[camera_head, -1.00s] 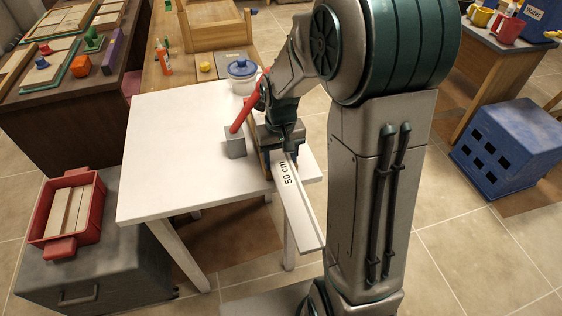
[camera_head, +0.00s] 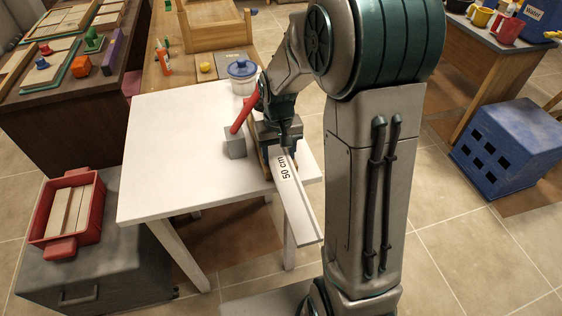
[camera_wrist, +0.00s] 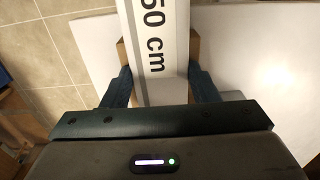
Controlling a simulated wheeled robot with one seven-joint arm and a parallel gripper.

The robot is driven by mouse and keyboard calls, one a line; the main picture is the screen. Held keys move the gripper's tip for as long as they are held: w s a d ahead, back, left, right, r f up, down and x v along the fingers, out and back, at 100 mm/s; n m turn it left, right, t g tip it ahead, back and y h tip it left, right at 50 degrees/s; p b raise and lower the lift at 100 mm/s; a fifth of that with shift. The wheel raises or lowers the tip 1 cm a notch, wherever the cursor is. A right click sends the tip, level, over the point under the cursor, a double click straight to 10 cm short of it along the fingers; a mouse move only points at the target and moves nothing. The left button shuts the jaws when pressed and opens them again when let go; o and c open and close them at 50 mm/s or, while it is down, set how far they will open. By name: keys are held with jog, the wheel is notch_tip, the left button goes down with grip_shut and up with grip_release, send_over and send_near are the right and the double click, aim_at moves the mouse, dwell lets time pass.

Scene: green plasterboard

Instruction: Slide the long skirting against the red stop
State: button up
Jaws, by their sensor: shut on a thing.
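The long skirting (camera_head: 301,208) is a pale strip marked "50 cm". It lies over the white table's right part and its near end sticks out past the front edge. My gripper (camera_head: 279,150) is shut on the skirting, with a dark finger at each side in the wrist view (camera_wrist: 160,88). The red stop (camera_head: 243,112) is a slanting red bar left of my gripper, beside a grey block (camera_head: 235,144). My gripper and arm hide the skirting's far end, so I cannot tell whether it touches the stop.
The white table (camera_head: 175,150) is clear on its left. A blue-lidded jar (camera_head: 242,78) stands at its back. A red tray (camera_head: 65,243) of pale strips sits on a grey cabinet at left. Brown wooden pieces (camera_wrist: 121,52) flank the skirting.

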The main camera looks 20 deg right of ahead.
jog(key=shift+w, duration=0.15)
jog(key=shift+w, duration=0.2)
dwell(0.3)
jog(key=o, duration=1.4)
jog(key=shift+s, duration=0.1)
notch_tip(320, 180, up, 14)
jog(key=shift+f, duration=0.1)
